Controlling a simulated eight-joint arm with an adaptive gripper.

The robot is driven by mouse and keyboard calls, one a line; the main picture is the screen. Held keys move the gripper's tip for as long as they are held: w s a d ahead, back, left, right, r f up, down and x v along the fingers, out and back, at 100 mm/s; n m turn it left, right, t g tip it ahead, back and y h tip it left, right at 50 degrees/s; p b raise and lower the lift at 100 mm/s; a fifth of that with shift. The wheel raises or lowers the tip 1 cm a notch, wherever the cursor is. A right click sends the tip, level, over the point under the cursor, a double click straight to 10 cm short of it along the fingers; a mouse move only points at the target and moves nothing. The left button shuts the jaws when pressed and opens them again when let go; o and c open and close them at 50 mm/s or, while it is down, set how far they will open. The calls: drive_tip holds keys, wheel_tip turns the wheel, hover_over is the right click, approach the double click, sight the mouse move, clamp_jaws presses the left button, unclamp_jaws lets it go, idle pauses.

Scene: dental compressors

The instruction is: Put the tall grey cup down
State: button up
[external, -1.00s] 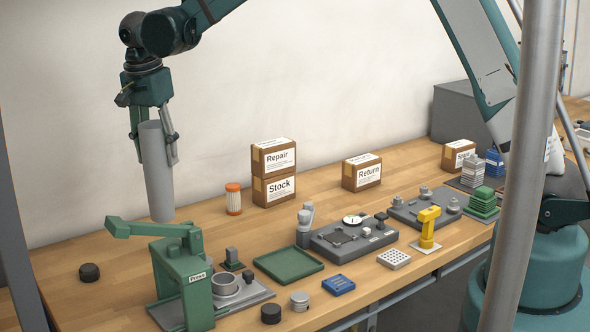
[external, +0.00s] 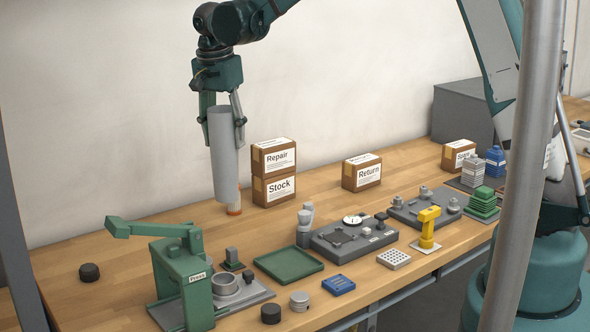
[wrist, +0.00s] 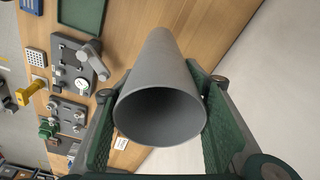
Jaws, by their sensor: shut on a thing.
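The tall grey cup (external: 223,160) is an upright, slightly tilted cylinder in the external view. My gripper (external: 222,115) is shut on its upper part, one finger on each side. In the wrist view the cup (wrist: 160,105) shows its open round mouth between the green finger pads of my gripper (wrist: 158,120). In the external view the cup's lower end is in front of the orange-and-white canister (external: 235,210) and hides most of it. I cannot tell for certain whether the cup's bottom touches the table.
Boxes marked Repair (external: 273,158) and Stock (external: 273,189) are stacked right of the cup. A green press (external: 182,280) stands at front left and a green tray (external: 288,264) lies in front. Bare wooden table (external: 120,242) lies left of the cup.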

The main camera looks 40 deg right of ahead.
sight(227, 172)
drive_tip(key=shift+f, duration=3.05)
drive_tip(key=shift+f, duration=2.15)
drive_tip(key=o, duration=0.9)
drive_tip(key=shift+r, duration=0.15)
drive_tip(key=r, duration=0.4)
drive_tip(key=a+r, duration=0.1)
drive_tip(key=r, duration=0.7)
drive_tip(key=shift+s+a, duration=0.3)
drive_tip(key=shift+a, duration=0.1)
